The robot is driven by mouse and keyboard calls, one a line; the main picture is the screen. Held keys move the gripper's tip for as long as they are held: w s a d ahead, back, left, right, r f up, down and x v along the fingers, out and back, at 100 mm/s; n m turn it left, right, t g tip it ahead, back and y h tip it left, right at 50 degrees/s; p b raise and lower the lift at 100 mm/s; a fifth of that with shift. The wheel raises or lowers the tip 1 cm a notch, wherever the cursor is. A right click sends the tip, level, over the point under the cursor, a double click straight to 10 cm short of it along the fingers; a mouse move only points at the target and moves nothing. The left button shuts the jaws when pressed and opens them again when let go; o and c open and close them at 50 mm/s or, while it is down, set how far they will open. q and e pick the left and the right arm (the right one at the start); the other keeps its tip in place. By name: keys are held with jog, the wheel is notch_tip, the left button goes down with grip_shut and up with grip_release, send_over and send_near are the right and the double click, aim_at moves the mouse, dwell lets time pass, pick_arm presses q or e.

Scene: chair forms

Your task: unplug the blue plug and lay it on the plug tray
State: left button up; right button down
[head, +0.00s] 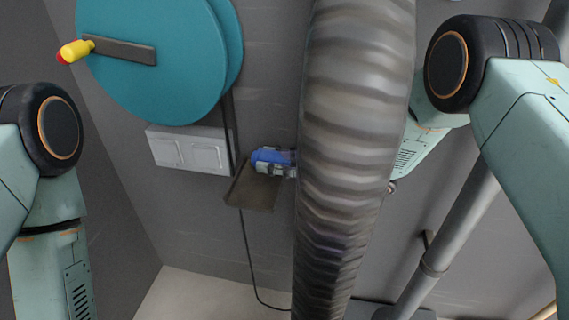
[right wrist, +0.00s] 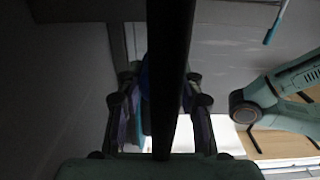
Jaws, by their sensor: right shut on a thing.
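The blue plug (head: 268,156) is in the head view, just right of the white socket panel (head: 190,150) and apart from it in the picture. My right gripper (head: 274,166) is shut on the plug. The plug tray (head: 252,192), a small dark brown plate, lies just below the plug; I cannot tell if they touch. In the right wrist view my right gripper's fingers (right wrist: 158,112) stand either side of a sliver of blue plug (right wrist: 145,78), mostly hidden by a dark bar. My left arm shows at the left, but its gripper is out of view.
A thick grey corrugated hose (head: 350,150) hangs in front and hides part of my right arm. A teal reel (head: 165,85) with a yellow and red handle (head: 74,51) is above the panel. A dark cable (head: 246,255) runs down to the floor. A grey pipe (head: 450,240) slants at right.

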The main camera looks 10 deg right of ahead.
aim_at(260, 184)
jog(key=shift+w+a+f+b, duration=0.1)
jog(key=shift+a+f+b, duration=0.1)
jog(key=shift+a, duration=0.2)
jog(key=shift+w+a+f+b, duration=0.1)
jog(key=shift+a+b, duration=0.05)
jog(key=shift+a, duration=0.2)
jog(key=shift+w+a+f+b, duration=0.1)
jog(key=shift+a+f+b, duration=0.25)
jog(key=shift+f+b, duration=0.15)
jog(key=shift+w+a+f+b, duration=0.15)
jog(key=shift+a+f+b, duration=0.2)
jog(key=shift+f, duration=0.3)
jog(key=shift+w+a+f+b, duration=0.1)
jog(key=shift+a+f+b, duration=0.2)
jog(key=shift+f+b, duration=0.2)
jog(key=c, duration=0.8)
grip_release()
jog(key=shift+d, duration=0.1)
jog(key=v, duration=0.7)
jog(key=shift+d, duration=0.15)
jog(key=shift+s, duration=0.1)
